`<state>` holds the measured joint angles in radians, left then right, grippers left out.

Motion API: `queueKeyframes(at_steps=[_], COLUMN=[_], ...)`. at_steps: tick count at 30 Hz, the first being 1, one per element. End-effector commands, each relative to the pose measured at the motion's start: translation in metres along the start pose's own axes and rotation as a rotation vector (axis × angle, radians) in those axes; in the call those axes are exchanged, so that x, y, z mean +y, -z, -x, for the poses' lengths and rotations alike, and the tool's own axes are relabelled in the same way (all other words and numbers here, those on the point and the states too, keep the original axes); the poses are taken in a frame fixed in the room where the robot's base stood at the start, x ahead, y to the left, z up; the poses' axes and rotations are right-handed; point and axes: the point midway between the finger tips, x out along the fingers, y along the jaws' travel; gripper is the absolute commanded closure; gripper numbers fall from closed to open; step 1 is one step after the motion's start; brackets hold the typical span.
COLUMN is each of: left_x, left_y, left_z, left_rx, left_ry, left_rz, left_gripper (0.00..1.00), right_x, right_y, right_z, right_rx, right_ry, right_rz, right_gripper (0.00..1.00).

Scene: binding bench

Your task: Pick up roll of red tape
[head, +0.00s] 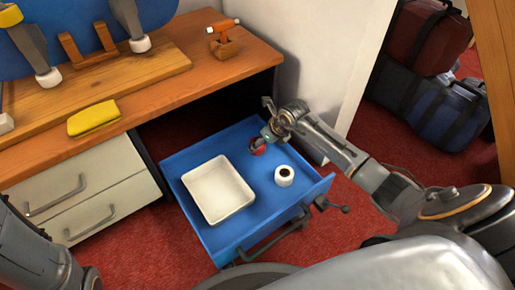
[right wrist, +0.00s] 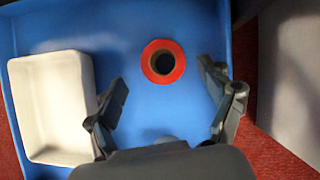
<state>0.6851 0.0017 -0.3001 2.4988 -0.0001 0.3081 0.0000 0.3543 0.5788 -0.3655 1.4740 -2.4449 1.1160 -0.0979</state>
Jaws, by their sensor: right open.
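The roll of red tape (head: 258,147) lies in the open blue drawer, partly hidden by my right gripper in the head view. In the right wrist view the roll (right wrist: 180,63) lies flat, a red ring around a brown core with a dark hole. My right gripper (head: 267,122) is over the back right part of the drawer, above the roll. In the right wrist view its fingers (right wrist: 168,88) are spread and empty, with the roll ahead and roughly between them. Only part of my left arm shows at the lower left, without its gripper.
The blue drawer (head: 257,220) also holds a white tray (head: 219,213) on the left and a white roll (head: 285,183) near the right side. Drawer walls surround them. The wooden bench top (head: 160,98) stands behind, with a yellow sponge-like block (head: 94,118).

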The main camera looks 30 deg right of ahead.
Motion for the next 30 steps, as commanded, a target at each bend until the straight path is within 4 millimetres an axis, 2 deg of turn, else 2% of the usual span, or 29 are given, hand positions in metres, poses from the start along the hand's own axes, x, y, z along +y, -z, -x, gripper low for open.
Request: queueKeyframes(at_steps=[12, 21, 30], left_x=[0.01, 0.01, 0.01], left_y=[0.019, 0.018, 0.018], left_z=[0.043, 0.043, 0.043], left_rx=[0.01, 0.01, 0.01], left_ry=[-0.003, -0.004, -0.003], left_rz=[-0.001, -0.001, -0.001], left_gripper=[0.6, 0.6, 0.6], right_x=[-0.004, -0.004, -0.004], right_y=[0.002, 0.0, 0.0], right_z=[-0.048, -0.049, -0.049], right_rx=[-0.002, 0.0, 0.0], right_ry=[-0.002, 0.0, 0.0], right_rz=[-0.003, -0.001, -0.001], right_gripper=[0.19, 0.19, 0.78])
